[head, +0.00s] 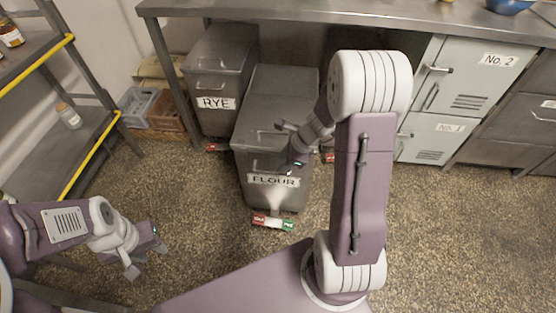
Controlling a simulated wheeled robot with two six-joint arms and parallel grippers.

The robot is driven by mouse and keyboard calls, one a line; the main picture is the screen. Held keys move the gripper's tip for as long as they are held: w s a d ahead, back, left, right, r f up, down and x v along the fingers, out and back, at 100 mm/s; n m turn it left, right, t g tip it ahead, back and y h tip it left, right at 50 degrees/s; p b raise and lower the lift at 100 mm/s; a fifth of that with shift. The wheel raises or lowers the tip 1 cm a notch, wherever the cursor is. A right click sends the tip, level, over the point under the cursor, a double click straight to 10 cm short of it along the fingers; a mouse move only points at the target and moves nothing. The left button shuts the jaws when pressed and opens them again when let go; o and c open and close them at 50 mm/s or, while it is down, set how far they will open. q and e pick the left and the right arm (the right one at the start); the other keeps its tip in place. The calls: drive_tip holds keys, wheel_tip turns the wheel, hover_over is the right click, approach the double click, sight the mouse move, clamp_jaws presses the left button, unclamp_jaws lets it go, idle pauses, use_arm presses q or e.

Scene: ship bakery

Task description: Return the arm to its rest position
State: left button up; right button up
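My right arm reaches forward from the base and bends down at the elbow. Its gripper (284,148) is over the front of the grey flour bin (270,193), near the lid's front edge. The forearm and wrist partly hide its fingers, and I cannot tell whether it touches the bin. Nothing is clearly seen held in it. My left gripper (147,262) is low at the left over bare floor, its fingers apart and empty. The flour bin's lid (277,98) looks down.
A grey rye bin (215,85) stands left of the flour bin under a steel table (330,14). Red-green pedals (273,222) sit at floor level. Grey lockers (470,75) stand at right, a yellow-edged shelf (85,155) at left. Floor at right is clear.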

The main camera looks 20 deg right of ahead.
use_arm(q)
drive_tip(key=shift+r, duration=0.3)
use_arm(e)
drive_tip(key=shift+s+d+r, duration=0.15)
drive_tip(key=shift+s+r, duration=0.05)
drive_tip(key=shift+r, duration=0.35)
